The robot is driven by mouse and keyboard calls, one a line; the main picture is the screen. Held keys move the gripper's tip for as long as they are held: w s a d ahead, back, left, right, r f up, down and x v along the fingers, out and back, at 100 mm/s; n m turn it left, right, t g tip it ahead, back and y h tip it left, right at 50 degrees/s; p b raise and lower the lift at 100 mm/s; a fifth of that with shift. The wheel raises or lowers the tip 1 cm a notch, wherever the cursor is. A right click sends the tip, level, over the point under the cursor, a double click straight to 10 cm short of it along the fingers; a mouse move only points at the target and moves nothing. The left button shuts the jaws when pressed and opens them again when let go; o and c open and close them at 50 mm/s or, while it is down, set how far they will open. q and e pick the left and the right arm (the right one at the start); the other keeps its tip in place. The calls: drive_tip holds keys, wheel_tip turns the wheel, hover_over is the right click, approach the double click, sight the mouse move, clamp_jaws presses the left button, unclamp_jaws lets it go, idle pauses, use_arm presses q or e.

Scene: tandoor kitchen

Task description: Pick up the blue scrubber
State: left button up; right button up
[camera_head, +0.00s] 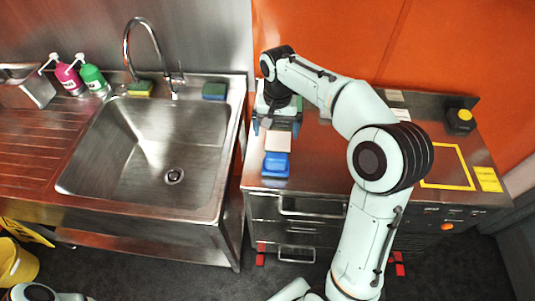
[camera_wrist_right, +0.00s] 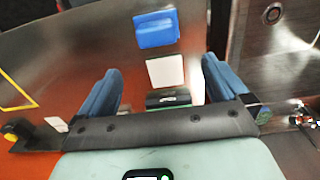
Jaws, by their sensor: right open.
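The blue scrubber (camera_head: 276,165) appears to be the bright blue block on the steel counter right of the sink, near the counter's front edge. It also shows at the top of the right wrist view (camera_wrist_right: 156,29). My right gripper (camera_head: 276,128) is open over the counter, behind the scrubber, with nothing held. In the right wrist view its blue fingers (camera_wrist_right: 162,66) stand apart, and the scrubber lies beyond their tips. Part of my left arm shows at the lower left of the head view, but its gripper is out of view.
A pale card (camera_head: 278,141) lies right behind the scrubber. A green-and-black item (camera_wrist_right: 168,100) lies between my right fingers. A dark blue-green block (camera_head: 214,91) and a yellow-green sponge (camera_head: 140,88) sit on the sink (camera_head: 228,150) rim. A black box with yellow button (camera_head: 461,120) stands right.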

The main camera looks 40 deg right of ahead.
sight(276, 156)
drive_tip(key=s+f, duration=0.1)
drive_tip(key=f, duration=0.1)
drive_tip(key=s+f, duration=0.1)
drive_tip(key=shift+s+f+b, duration=0.1)
drive_tip(key=shift+f+b, duration=0.2)
drive_tip(key=shift+f, duration=0.05)
drive_tip(key=f, duration=0.3)
drive_tip(key=shift+w+f, duration=0.3)
drive_tip(key=shift+w, duration=0.05)
drive_tip(key=shift+w+f, duration=0.15)
drive_tip(key=shift+f, duration=1.2)
drive_tip(key=shift+w+f, duration=0.1)
drive_tip(key=shift+f, duration=1.25)
use_arm(q)
drive_tip(key=shift+s+f, duration=0.3)
drive_tip(key=shift+s, duration=0.3)
drive_tip(key=shift+s+f, duration=0.3)
drive_tip(key=shift+s, duration=0.3)
use_arm(e)
drive_tip(key=shift+a, duration=0.1)
drive_tip(key=c, duration=1)
drive_tip(key=shift+c, duration=0.2)
drive_tip(key=shift+r, duration=0.1)
